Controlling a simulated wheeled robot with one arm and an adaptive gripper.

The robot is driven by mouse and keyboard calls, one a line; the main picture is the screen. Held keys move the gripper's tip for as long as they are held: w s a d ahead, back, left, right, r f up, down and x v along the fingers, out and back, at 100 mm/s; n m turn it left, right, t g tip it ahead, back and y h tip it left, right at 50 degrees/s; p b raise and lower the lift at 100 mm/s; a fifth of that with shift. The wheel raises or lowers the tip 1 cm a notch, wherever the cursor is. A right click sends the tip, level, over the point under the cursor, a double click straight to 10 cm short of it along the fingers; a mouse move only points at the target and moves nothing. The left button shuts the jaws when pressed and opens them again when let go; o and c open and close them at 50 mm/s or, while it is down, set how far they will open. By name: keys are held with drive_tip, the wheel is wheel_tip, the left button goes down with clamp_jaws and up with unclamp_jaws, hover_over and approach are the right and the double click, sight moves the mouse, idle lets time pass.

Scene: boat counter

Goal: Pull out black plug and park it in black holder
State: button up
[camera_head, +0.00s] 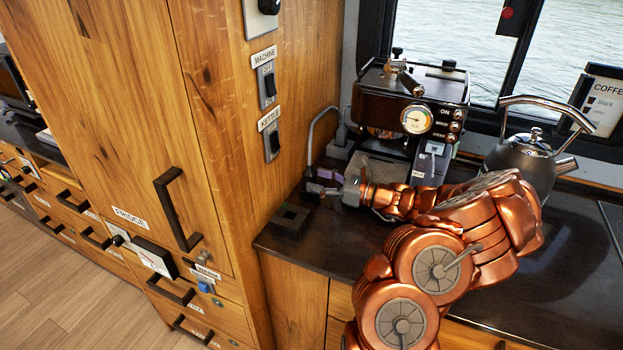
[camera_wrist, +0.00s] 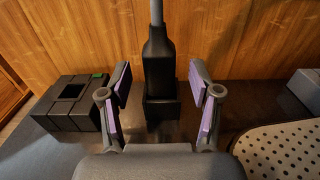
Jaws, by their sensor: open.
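The black plug (camera_wrist: 158,62) stands upright in the wrist view, with a grey cable rising from its top. Its lower end sits in a black socket block (camera_wrist: 161,110) on the counter. My gripper (camera_wrist: 160,90) is open, its purple-padded fingers on either side of the plug with visible gaps. In the head view my gripper (camera_head: 325,182) is low over the counter by the wooden cabinet, and the plug is small and hard to make out there. The black holder (camera_wrist: 62,122), a low block with a square opening and a green mark, is left of the gripper. It also shows in the head view (camera_head: 290,221).
The coffee machine (camera_head: 398,112) stands behind my arm, with a kettle (camera_head: 530,155) to its right. A perforated drip tray (camera_wrist: 285,150) is right of my gripper in the wrist view. The wooden cabinet (camera_head: 235,90) walls the counter's left side. The counter between socket and holder is clear.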

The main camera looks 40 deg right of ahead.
drive_tip(key=v, duration=0.9)
idle(0.4)
